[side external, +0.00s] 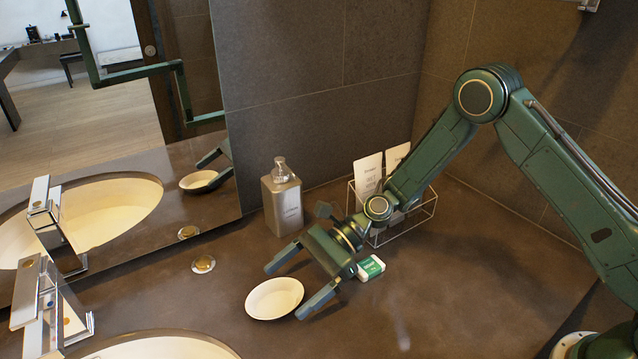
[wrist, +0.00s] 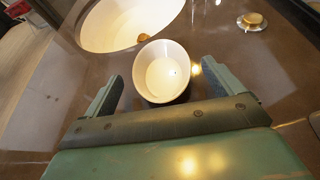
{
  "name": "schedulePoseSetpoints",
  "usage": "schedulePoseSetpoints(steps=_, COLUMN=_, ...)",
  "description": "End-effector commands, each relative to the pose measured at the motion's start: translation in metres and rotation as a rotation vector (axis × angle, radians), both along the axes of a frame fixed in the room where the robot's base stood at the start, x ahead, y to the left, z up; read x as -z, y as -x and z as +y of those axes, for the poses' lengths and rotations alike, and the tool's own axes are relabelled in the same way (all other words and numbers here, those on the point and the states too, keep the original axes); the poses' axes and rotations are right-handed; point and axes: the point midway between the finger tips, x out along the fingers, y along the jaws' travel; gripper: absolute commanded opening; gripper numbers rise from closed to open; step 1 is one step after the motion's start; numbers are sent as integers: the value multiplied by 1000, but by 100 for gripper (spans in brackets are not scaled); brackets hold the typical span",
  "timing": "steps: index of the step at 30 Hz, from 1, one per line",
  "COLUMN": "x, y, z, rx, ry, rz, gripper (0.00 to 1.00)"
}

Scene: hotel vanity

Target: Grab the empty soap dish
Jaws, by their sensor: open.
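The empty soap dish (side external: 274,298) is a small cream-white oval bowl on the brown vanity top. In the wrist view the dish (wrist: 162,72) lies just ahead of my gripper, roughly between the lines of its two fingers, with nothing in it. My gripper (side external: 301,290) is open, its two green fingers spread wide on either side of the dish in the side view. In the wrist view my gripper (wrist: 160,88) shows both fingers apart, and I cannot tell whether either touches the dish.
A sink (side external: 150,346) with a chrome faucet (side external: 48,310) is at the front left. A soap dispenser (side external: 282,196) and a wire rack (side external: 430,208) with packets stand behind. A green-and-white box (side external: 371,268) lies beside my gripper. A round brass-coloured fitting (side external: 203,264) and a mirror are at left.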

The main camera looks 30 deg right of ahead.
Motion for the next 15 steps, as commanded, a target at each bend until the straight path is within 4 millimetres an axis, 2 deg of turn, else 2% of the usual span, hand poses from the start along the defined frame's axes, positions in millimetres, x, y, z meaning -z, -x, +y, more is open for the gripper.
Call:
schedulePoseSetpoints(steps=9, x=13, y=0, z=33, rx=-2, ry=1, rz=1, gripper=92)
schedulePoseSetpoints(steps=15, x=15, y=0, z=38, rx=0, ry=0, rz=0, gripper=92)
